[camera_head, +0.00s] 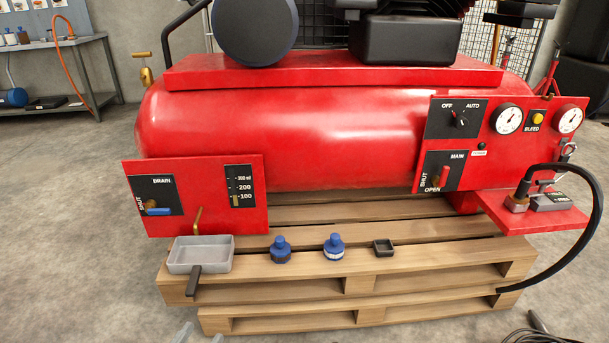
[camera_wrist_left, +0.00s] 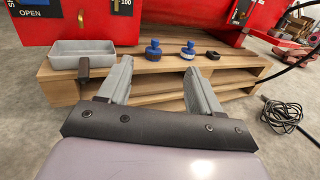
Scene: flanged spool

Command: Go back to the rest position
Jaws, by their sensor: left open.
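My left gripper (camera_head: 201,336) shows only as two grey fingertips at the bottom edge of the head view. In the left wrist view my left gripper (camera_wrist_left: 158,72) has its two grey fingers spread apart with nothing between them. It is in front of the pallet (camera_head: 345,273), apart from it and from everything on it. My right gripper is in neither view.
A red compressor (camera_head: 300,130) stands on the pallet. A black hose (camera_head: 569,265) hangs at right. The left floor (camera_head: 70,230) is clear.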

